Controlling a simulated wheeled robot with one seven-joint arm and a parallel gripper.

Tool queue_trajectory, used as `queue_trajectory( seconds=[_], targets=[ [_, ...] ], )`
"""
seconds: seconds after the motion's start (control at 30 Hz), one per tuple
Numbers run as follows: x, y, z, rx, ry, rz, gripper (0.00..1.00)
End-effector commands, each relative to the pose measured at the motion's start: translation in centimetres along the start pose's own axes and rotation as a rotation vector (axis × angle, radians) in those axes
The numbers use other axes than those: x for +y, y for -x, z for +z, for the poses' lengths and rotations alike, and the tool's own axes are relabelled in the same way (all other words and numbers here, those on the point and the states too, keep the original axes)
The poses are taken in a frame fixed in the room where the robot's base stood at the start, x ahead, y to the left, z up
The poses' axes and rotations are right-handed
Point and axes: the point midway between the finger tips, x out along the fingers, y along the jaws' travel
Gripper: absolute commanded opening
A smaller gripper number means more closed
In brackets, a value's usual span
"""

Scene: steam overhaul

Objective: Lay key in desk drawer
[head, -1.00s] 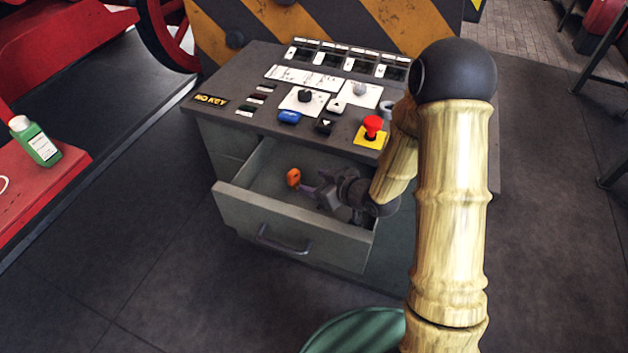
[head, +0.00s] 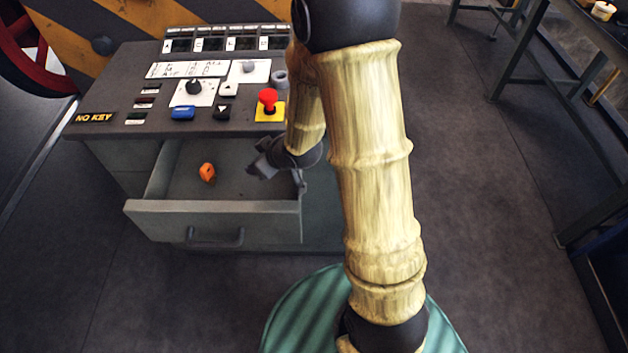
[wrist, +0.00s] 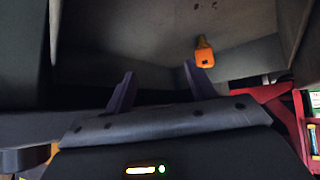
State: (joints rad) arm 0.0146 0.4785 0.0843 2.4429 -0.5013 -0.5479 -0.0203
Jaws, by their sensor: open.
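The orange key (head: 207,172) lies inside the open desk drawer (head: 212,207), left of the middle of its floor. It also shows in the wrist view (wrist: 203,52), beyond the right fingertip. My gripper (head: 258,165) is at the right side of the drawer, to the right of the key and apart from it. In the wrist view its two purple fingers (wrist: 158,90) are spread with nothing between them. The fingertips are hard to make out in the head view.
The desk top above the drawer carries a red stop button (head: 268,100), a blue button (head: 183,113), dark knobs and a "NO KEY" sign (head: 95,118). A metal-legged table (head: 540,70) stands at right. The floor between is clear.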

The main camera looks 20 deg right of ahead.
Motion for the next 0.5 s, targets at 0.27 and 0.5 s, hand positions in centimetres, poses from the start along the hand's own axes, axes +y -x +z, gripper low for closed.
queue_trajectory(
  seconds=[0.27, 0.5],
  targets=[
    [2.5, 8.2, 3.7, -0.278, -0.225, 0.178, 0.56],
    [0.3, 15.3, 7.3, -0.486, -0.48, 0.21, 0.56]
  ],
)
